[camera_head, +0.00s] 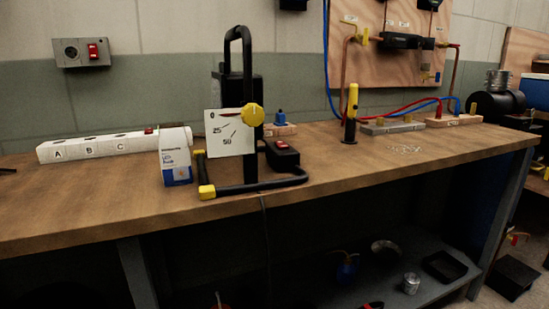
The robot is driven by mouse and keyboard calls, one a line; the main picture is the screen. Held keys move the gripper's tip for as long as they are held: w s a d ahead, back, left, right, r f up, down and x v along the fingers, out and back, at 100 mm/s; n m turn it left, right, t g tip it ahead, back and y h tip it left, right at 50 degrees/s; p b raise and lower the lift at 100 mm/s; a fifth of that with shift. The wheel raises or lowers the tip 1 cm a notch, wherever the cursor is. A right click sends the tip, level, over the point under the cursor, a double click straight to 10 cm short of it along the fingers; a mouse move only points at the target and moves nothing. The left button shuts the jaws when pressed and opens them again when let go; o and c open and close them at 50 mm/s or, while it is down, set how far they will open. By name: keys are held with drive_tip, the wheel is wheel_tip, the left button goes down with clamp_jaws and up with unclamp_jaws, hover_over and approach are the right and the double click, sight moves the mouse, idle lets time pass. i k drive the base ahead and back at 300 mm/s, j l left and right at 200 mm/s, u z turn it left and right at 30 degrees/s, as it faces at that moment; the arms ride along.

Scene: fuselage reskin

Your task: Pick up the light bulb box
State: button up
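The light bulb box (176,157) is a small white carton with a blue lower part. It stands upright on the wooden workbench (90,203), left of the middle of the view. Its right side is close to the yellow-tipped foot of a black stand; I cannot tell whether they touch. My gripper is not in view.
The black stand (247,75) with a dial plate (229,132) rises right of the box. A white power strip (97,146) lies behind and left. A yellow-black tool (351,113) stands further right. The bench front left of the box is clear. A lower shelf (436,283) holds cans.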

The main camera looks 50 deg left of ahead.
sight(174, 152)
drive_tip(key=u, duration=2.2)
drive_tip(key=j+u, duration=0.2)
